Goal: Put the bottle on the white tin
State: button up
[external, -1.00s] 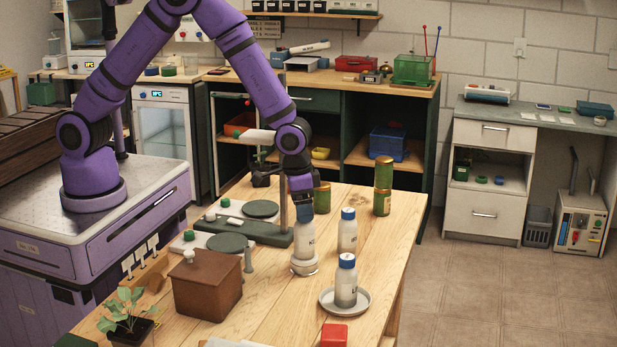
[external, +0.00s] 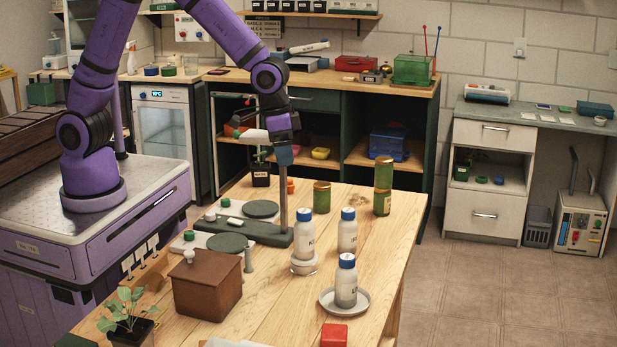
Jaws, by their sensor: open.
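A white bottle with a blue cap (external: 304,233) stands upright on the low white tin (external: 303,267) on the wooden table. My gripper (external: 285,160) is open and empty. It hangs above and behind that bottle, clear of it. A second white bottle (external: 347,232) stands on the table to the right. A third white bottle (external: 345,281) stands in a pale saucer (external: 361,305) nearer the camera.
A balance-like stand with a dark green base and a post (external: 262,231) is left of the tin. Green-gold cans (external: 383,188) stand behind. A brown box (external: 206,286), a seedling pot (external: 128,327) and a red block (external: 333,335) are in front. The table's right side is clear.

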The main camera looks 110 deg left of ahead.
jog(key=s+d+r+m+t, duration=0.1)
jog(key=s+d+r, duration=0.1)
jog(key=s+r, duration=0.6)
jog(key=s+d+r+m+t, duration=0.1)
jog(key=s+d+r, duration=0.2)
jog(key=s+r, duration=0.5)
jog(key=s+d+r+m, duration=0.1)
jog(key=s, duration=0.7)
jog(key=s+d+r+m+t, duration=0.1)
jog(key=s+r, duration=0.1)
jog(key=s, duration=0.7)
jog(key=shift+s+d+r+m, duration=0.15)
jog(key=shift+s+r+m, duration=0.1)
jog(key=shift+m, duration=0.05)
